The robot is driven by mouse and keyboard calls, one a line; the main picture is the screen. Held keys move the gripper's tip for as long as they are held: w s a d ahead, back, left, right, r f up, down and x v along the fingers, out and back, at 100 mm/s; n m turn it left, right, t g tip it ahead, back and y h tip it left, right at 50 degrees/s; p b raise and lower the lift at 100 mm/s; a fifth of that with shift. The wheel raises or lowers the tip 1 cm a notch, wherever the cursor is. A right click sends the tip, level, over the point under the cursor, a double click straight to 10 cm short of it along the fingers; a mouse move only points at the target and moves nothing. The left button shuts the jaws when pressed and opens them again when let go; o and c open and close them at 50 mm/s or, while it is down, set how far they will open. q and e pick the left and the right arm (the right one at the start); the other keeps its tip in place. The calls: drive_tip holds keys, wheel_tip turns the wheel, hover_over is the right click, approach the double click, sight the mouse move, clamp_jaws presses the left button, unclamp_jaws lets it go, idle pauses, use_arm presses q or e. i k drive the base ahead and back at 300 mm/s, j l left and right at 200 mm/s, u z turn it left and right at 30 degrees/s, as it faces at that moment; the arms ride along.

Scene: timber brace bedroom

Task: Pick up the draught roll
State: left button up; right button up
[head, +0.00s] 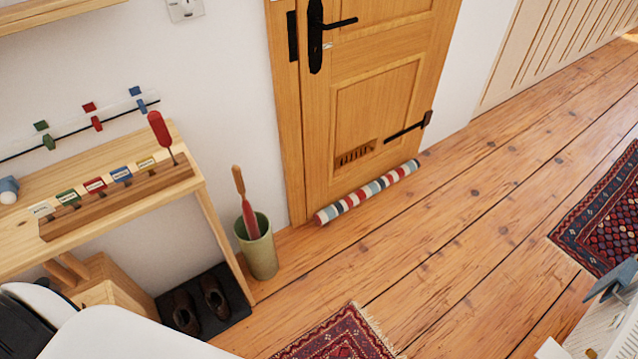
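The draught roll (368,192) is a long striped roll in red, white, blue-grey and cream. It lies on the floorboards along the foot of the wooden door (375,95), at a slant from lower left to upper right. Its whole length shows and nothing covers it. Neither of my grippers can be made out in the head view. Smooth white and black parts at the lower left edge look like my own arm.
A green bin (258,250) with a red-and-wood tool stands left of the door. A wooden shelf unit (199,182) stands farther left, with shoes (214,297) below. Patterned rugs lie in front (340,336) and right (605,215). Bare floor (440,235) lies between.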

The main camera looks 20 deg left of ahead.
sight(332, 211)
drive_tip(key=u, duration=0.65)
drive_tip(key=i+l+u, duration=0.7)
drive_tip(key=l+u, duration=0.2)
